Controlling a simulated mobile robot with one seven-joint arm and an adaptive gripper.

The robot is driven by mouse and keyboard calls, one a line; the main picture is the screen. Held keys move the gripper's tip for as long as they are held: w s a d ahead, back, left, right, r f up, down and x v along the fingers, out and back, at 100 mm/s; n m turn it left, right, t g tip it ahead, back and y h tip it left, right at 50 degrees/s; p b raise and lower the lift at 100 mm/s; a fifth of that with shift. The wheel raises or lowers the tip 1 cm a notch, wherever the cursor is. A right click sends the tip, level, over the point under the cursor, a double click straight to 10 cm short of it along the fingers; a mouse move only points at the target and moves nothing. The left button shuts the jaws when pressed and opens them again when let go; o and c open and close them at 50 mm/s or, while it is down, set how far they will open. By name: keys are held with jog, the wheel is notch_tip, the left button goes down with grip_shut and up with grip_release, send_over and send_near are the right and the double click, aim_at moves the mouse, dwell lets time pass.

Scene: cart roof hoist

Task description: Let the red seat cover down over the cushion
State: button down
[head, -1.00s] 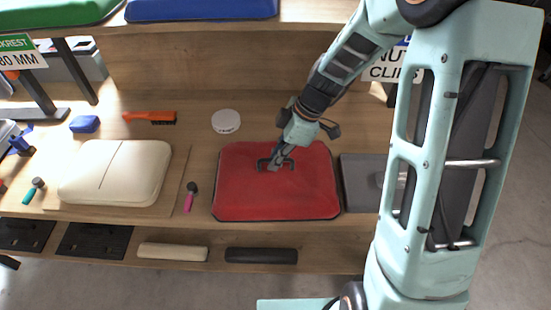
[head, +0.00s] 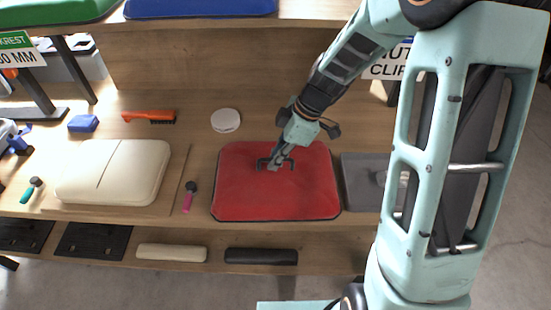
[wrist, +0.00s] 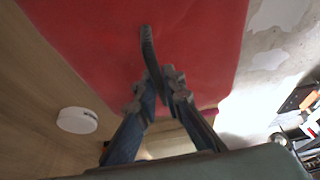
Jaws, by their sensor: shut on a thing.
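The red seat cover (head: 300,198) is a flat, rounded panel with a dark edge and a dark handle (head: 262,163) near its middle. My gripper (head: 277,161) is shut on that handle from above. In the wrist view the jaws (wrist: 163,88) close around the dark handle bar (wrist: 148,45), with the red surface (wrist: 90,30) behind it. The cream cushion (head: 118,172) lies on a wooden board to the left, with a seam line across it and nothing over it. The cover is apart from it. I cannot tell whether the cover touches the bench top.
A pink-handled tool (head: 189,196) lies between cushion and cover. A white round disc (head: 226,120), an orange brush (head: 149,117) and a blue block (head: 83,123) sit behind. A grey pad (head: 362,180) is right of the cover. A shelf with green and blue panels (head: 200,9) overhangs the back.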

jog(key=c, duration=2)
grip_release()
jog(key=shift+f, duration=0.15)
jog(key=shift+o, duration=0.2)
jog(key=v, duration=1.2)
jog(key=shift+a, duration=0.15)
